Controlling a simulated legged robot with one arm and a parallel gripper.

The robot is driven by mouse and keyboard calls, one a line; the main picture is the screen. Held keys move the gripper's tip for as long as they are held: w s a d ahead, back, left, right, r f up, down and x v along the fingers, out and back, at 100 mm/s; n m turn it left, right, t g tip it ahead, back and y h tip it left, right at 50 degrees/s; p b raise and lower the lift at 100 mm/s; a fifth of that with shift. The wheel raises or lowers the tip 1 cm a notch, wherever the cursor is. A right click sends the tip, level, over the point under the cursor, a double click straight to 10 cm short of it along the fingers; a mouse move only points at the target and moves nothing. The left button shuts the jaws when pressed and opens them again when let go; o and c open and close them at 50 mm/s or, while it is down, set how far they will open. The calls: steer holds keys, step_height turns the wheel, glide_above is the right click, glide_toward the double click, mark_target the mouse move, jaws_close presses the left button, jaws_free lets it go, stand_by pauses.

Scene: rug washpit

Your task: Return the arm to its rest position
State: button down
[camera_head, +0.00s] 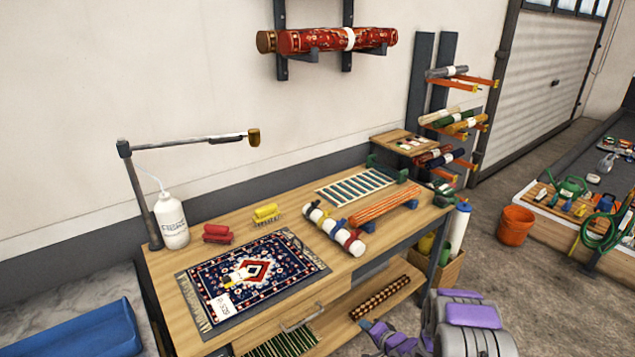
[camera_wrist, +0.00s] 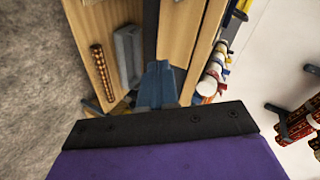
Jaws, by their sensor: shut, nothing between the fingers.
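My arm shows at the bottom right of the head view, folded low in front of the bench, with grey round links and purple covers. My gripper (camera_head: 378,330) is at its left end, beside the bench's lower shelf. In the wrist view my gripper (camera_wrist: 157,70) shows blue-grey fingers closed together, with nothing between them. The wooden bench (camera_wrist: 178,35) lies beyond the fingers in that view. I cannot tell the exact gap between fingers and bench.
The wooden workbench (camera_head: 170,262) holds a patterned rug (camera_head: 285,262), brushes and a white roll (camera_head: 335,232). A brown patterned roll (camera_head: 382,297) lies on its lower shelf. An orange bucket (camera_head: 515,226) stands on the floor.

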steer(key=s+d+r+n+g+h, duration=0.1)
steer(key=d+r+n+g+h, duration=0.15)
steer(key=d+r+h, duration=0.7)
steer(key=s+r+g+y, duration=0.2)
steer(key=s+r, duration=0.5)
steer(key=r, duration=0.4)
steer(key=s+a+r+n+g, duration=0.2)
steer(key=s+a+r, duration=0.2)
steer(key=s, duration=0.9)
steer(key=s+a+r+n+g+y, duration=0.1)
steer(key=s+r, duration=0.5)
steer(key=s, duration=0.8)
steer(key=s+a+r+n+g, duration=0.3)
steer(key=s+a+r+g, duration=0.2)
steer(key=s, duration=0.8)
steer(key=shift+s+a+r+b, duration=0.2)
steer(key=shift+s+a+b, duration=0.15)
steer(key=shift+a, duration=0.5)
steer(key=shift+a, duration=0.15)
